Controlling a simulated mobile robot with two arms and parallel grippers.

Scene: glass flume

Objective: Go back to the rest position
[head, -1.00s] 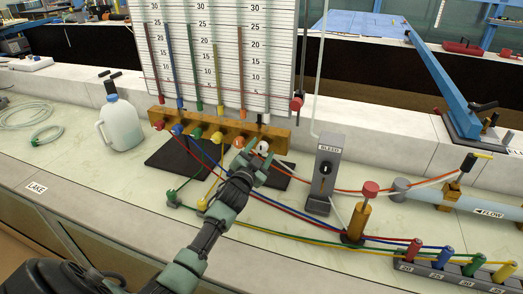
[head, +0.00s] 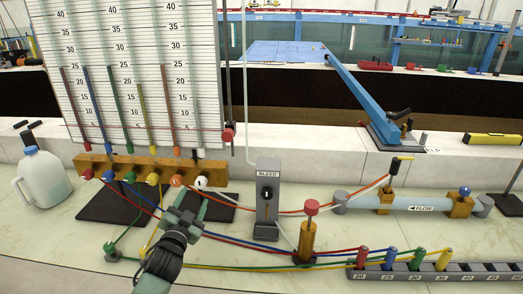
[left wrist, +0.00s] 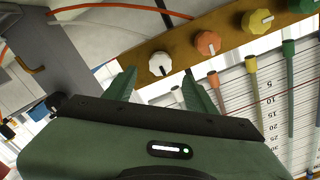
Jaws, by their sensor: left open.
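My left gripper (head: 193,200) is open, with nothing between its fingers. It is in front of the right end of the brass manifold (head: 220,171), near the white knob (head: 201,182). In the left wrist view the fingers (left wrist: 160,86) stand apart, and the white knob (left wrist: 160,63) shows just beyond and between their tips. I see no contact with it. The orange knob (left wrist: 207,43) is to its right there. My right gripper is in neither view.
A grey bleed post (head: 268,205) and a brass post with a red cap (head: 308,238) stand to the right. Coloured tubes run low across the bench to a numbered rack (head: 400,271). A jug (head: 43,180) stands left. The gauge board (head: 110,60) rises behind.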

